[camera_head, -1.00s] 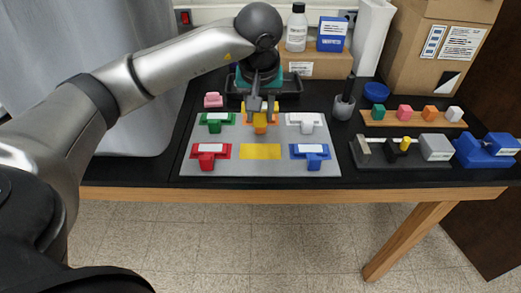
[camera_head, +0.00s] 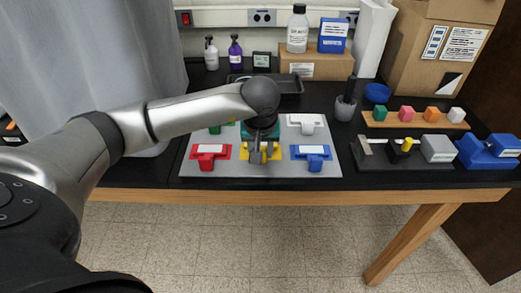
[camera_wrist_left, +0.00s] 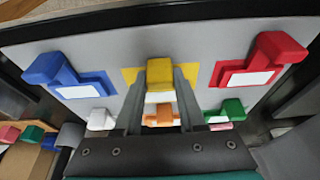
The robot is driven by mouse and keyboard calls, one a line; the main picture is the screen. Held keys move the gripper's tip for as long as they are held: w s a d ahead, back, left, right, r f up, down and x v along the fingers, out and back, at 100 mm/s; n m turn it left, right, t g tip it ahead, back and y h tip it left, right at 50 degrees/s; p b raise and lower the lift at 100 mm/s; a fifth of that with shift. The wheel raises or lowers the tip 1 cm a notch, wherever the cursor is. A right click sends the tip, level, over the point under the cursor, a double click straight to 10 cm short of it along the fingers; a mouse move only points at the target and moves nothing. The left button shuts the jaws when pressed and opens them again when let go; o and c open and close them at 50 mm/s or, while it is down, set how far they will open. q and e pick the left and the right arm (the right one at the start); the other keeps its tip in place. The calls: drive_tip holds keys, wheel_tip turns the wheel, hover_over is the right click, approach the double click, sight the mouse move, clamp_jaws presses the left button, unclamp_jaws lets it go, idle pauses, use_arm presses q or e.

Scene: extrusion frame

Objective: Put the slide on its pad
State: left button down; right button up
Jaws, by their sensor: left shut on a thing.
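The yellow slide (camera_wrist_left: 161,68), with a white label, is between the fingers of my left gripper (camera_wrist_left: 162,80), which is shut on its raised yellow part. It is over the yellow pad (camera_wrist_left: 190,72), which shows on both sides of the fingers. I cannot tell whether the slide touches the pad. In the head view, my left gripper (camera_head: 258,157) is at the front middle of the grey board (camera_head: 222,172) and hides most of the slide and the yellow pad (camera_head: 274,153). My right gripper is not in view.
Red (camera_head: 209,153) and blue (camera_head: 311,154) slides flank the yellow pad. A white slide (camera_head: 306,122) is behind, and green (camera_wrist_left: 232,108) and orange (camera_wrist_left: 160,116) ones show in the wrist view. A dark fixture (camera_head: 400,158) stands to the right.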

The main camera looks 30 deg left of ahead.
use_arm(q)
drive_tip(key=shift+f, duration=0.1)
drive_tip(key=c, duration=0.5)
unclamp_jaws()
drive_tip(key=shift+r, duration=0.2)
drive_tip(key=p+v, duration=0.1)
drive_tip(key=v, duration=1)
drive_tip(key=shift+r, duration=0.4)
drive_tip(key=shift+s, duration=0.15)
